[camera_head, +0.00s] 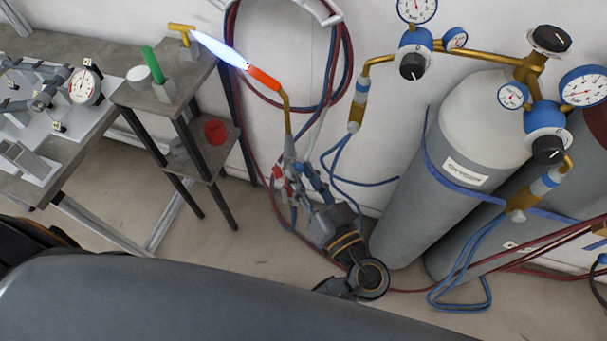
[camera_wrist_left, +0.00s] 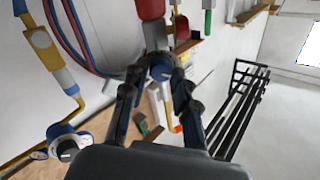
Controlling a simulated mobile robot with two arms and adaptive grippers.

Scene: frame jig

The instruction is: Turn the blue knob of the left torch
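The torch has a brass neck (camera_head: 287,115) and an orange-red nozzle (camera_head: 263,79). A blue-white flame (camera_head: 220,50) points up and left from it. A red knob (camera_head: 278,176) sits low on the torch body. The torch's blue knob (camera_wrist_left: 162,69) shows in the left wrist view, between my left fingertips. My left gripper (camera_head: 306,173) is at the lower end of the torch. In the left wrist view my left gripper (camera_wrist_left: 158,76) appears closed on the blue knob, with a fingertip on each side. Exact finger contact is partly hidden. My right gripper is not in view.
A stepped stand (camera_head: 170,85) at left bears a green rod (camera_head: 153,65) and a red cup (camera_head: 214,131). Gas cylinders (camera_head: 475,125) with regulators (camera_head: 415,52) stand at right. Red and blue hoses (camera_head: 338,60) hang near the torch.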

